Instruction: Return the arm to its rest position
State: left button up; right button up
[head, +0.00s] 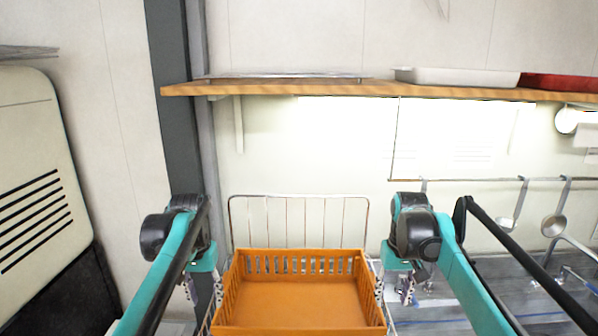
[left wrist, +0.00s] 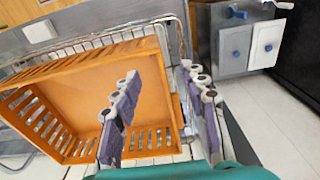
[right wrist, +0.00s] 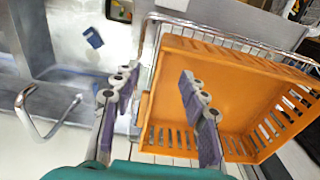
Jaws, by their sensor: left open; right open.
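My left gripper (head: 203,288) hangs at the left side of an orange crate (head: 300,255) in the head view. It is open and empty. In the left wrist view its two fingers (left wrist: 160,105) show apart, one over the crate (left wrist: 100,62) and one outside its wall. My right gripper (head: 396,285) hangs at the crate's right side, open and empty. In the right wrist view its fingers (right wrist: 155,105) are apart, one over the crate (right wrist: 240,65) and one outside it. The crate is empty and sits upright on a wire rack (head: 298,205).
A wooden shelf (head: 350,88) with a white tray (head: 458,77) and a red tray (head: 562,84) runs across the wall above. Ladles (head: 553,225) hang from a rail at the right, above a grey counter. A beige cabinet (head: 35,120) stands at the left.

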pick_arm(q)
jog(key=s+d+f+t+b, duration=0.2)
jog(key=s+f+b, duration=0.3)
jog(key=s+f, duration=0.5)
jog(key=s+d+f+t+b, duration=0.3)
jog(key=s+f+t+b, duration=0.1)
jog(key=s+f, duration=0.7)
jog(key=shift+s+f+t+b, duration=0.15)
jog(key=shift+s+t+b, duration=0.15)
jog(key=shift+s+b, duration=0.7)
pick_arm(e)
jog(key=s+a+f+t, duration=0.2)
jog(key=s+f+t, duration=0.1)
jog(key=s+f, duration=0.7)
jog(key=s+a+f+t, duration=0.3)
jog(key=s+f, duration=0.8)
jog(key=s, duration=0.2)
jog(key=shift+s+f, duration=0.25)
jog(key=shift+f, duration=0.05)
pick_arm(q)
jog(key=shift+s, duration=0.15)
